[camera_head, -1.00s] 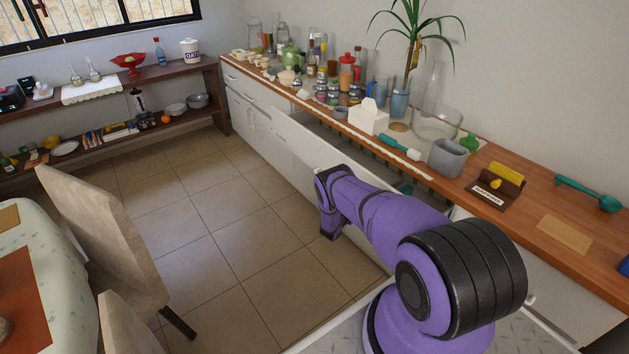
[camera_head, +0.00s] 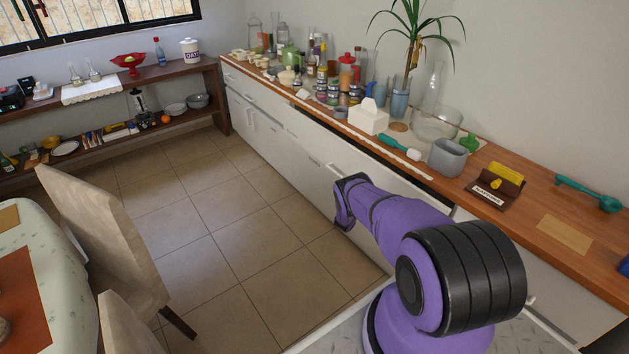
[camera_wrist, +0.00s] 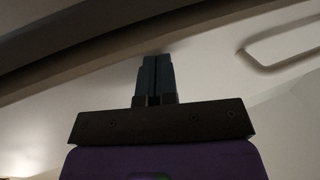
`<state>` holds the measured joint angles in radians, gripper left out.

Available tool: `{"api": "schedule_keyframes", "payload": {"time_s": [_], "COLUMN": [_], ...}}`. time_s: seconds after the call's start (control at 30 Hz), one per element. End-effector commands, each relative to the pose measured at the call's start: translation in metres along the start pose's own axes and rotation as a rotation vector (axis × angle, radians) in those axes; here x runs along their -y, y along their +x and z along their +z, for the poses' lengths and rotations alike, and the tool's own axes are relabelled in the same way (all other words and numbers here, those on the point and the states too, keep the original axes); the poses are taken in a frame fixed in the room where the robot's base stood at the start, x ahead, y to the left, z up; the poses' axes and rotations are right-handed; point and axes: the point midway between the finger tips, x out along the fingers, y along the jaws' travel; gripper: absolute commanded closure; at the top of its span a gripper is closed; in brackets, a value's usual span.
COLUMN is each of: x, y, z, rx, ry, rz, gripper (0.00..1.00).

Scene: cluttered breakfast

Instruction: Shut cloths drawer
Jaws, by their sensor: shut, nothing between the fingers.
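The cloths drawer (camera_head: 318,137) is in the white cabinet under the wooden counter. Its front now sits nearly flush with the cabinet, with a thin dark gap along its top edge. In the wrist view, my gripper (camera_wrist: 154,62) is shut and empty, its fingertips against or very close to the pale drawer front (camera_wrist: 110,75).
The counter (camera_head: 560,210) above is crowded: a tissue box (camera_head: 368,118), a grey container (camera_head: 447,158), a green-handled utensil (camera_head: 398,146), jars and a potted plant. A chair (camera_head: 100,225) and table (camera_head: 60,290) stand at left. The tiled floor between is clear.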

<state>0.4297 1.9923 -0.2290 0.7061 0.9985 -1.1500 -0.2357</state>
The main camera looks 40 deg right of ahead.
Motion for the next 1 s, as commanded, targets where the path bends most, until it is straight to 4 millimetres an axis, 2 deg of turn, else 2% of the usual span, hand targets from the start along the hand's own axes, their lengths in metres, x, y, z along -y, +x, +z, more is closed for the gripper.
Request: {"api": "schedule_keyframes", "payload": {"time_s": [0.37, 1.0], "x": [-0.008, -0.010], "y": [0.025, 0.026], "z": [-0.001, -0.001], "rx": [-0.002, -0.001], "ry": [0.002, 0.000], "rz": [0.001, -0.002], "gripper": [1.00, 1.00]}}
